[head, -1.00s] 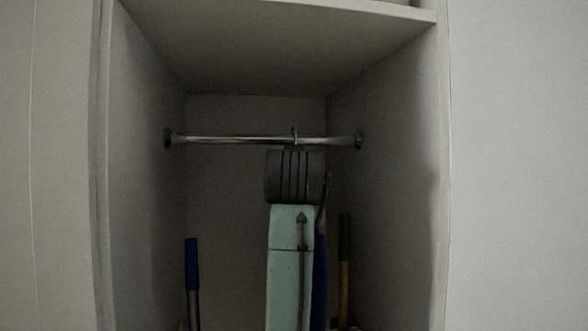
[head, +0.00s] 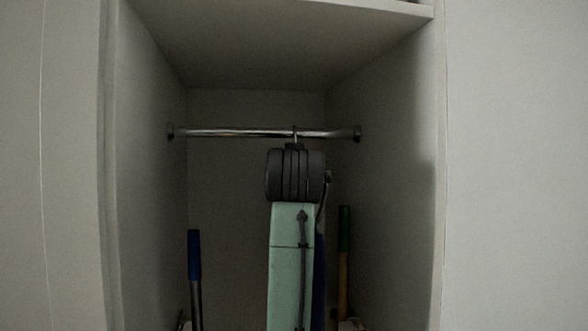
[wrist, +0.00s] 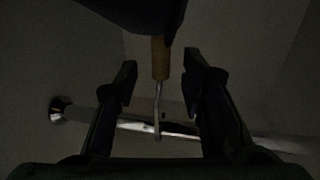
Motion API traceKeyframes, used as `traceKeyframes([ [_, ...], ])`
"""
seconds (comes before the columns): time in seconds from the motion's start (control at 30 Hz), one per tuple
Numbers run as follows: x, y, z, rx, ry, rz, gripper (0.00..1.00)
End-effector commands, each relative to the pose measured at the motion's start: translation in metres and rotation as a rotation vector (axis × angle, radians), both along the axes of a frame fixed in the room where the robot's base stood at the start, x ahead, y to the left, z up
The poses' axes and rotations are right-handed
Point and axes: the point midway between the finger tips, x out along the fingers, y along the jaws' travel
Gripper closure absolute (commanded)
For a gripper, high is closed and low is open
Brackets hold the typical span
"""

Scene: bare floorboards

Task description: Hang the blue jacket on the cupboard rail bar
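The rail bar (head: 230,132) is a shiny metal rod across the cupboard; it also shows in the wrist view (wrist: 183,130). A thin metal hanger hook (head: 295,131) meets it right of its middle, and in the wrist view the hook (wrist: 158,100) reaches across the bar. The hanger's wooden part (wrist: 160,57) sits between the fingertips. My gripper (wrist: 160,68) is open, with gaps on both sides of the wood. The dark blue jacket (wrist: 140,12) hangs beyond the fingers; in the head view a strip of it (head: 320,275) shows beside my arm, which hides the rest.
The cupboard has close side walls (head: 385,180) and a shelf (head: 290,40) above the bar. A blue-topped handle (head: 194,255) stands at the left and a green-topped wooden handle (head: 344,230) at the right. The bar's left half is free.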

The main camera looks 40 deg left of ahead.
Motion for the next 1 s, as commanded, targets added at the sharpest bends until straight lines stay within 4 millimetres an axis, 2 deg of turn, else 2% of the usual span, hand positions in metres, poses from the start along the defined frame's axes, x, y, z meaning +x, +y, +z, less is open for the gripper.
traceKeyframes([
  [0.27,-0.006,-0.005,-0.001,-0.001,0.002,0.0,0.63],
  [0.7,-0.074,-0.058,0.001,0.003,-0.002,-0.001,0.63],
  [0.83,-0.087,-0.068,0.0,0.001,-0.002,-0.001,0.63],
  [1.0,-0.094,-0.074,0.0,0.0,0.0,-0.001,0.63],
])
